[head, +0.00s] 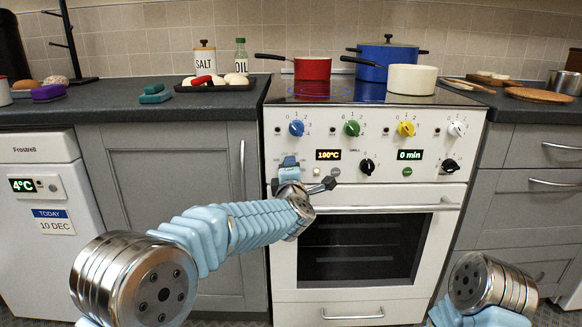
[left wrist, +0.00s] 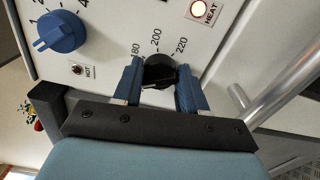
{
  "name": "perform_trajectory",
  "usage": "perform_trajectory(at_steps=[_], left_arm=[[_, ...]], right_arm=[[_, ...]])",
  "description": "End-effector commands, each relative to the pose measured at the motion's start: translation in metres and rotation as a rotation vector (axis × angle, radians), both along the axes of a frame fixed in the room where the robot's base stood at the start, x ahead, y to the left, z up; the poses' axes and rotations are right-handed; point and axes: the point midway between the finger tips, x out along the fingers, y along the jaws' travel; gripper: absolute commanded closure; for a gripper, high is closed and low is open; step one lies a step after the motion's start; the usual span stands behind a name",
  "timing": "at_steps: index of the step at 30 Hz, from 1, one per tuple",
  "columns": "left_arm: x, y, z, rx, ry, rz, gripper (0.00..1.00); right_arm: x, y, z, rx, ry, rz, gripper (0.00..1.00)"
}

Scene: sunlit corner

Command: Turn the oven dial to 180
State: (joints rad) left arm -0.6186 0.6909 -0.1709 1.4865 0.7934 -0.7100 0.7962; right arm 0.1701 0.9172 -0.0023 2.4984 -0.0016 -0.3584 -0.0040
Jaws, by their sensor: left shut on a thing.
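The black oven dial (left wrist: 160,70) shows in the left wrist view between the two blue fingers of my left gripper (left wrist: 161,86), which is shut on it. The printed marks 180, 200 and 220 show above the dial; where its pointer stands is hard to tell. In the head view my left gripper (head: 290,163) is at the left of the oven panel (head: 340,145) and hides the dial. The green oven display (head: 328,155) is lit and seems to read 180°C or 100°C. My right gripper is out of view; only part of my right arm shows.
Blue (head: 296,128), green (head: 352,128), yellow (head: 405,129) and white (head: 456,129) knobs line the panel's top. A black knob (head: 367,167) is right of my left gripper. The oven handle (head: 390,208) runs below. A lit HEAT lamp (left wrist: 200,9) is near the dial.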

Motion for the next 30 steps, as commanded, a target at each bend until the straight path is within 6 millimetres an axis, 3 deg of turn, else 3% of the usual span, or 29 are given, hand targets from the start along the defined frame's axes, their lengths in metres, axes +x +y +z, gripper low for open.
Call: perform_trajectory(at_steps=[18,30], left_arm=[[0.000,0.000,-0.002,0.575,0.004,-0.001,0.89],[0.000,0.001,-0.004,0.825,0.003,-0.002,0.89]], right_arm=[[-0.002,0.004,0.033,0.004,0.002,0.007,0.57],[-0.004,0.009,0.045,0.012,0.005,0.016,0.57]])
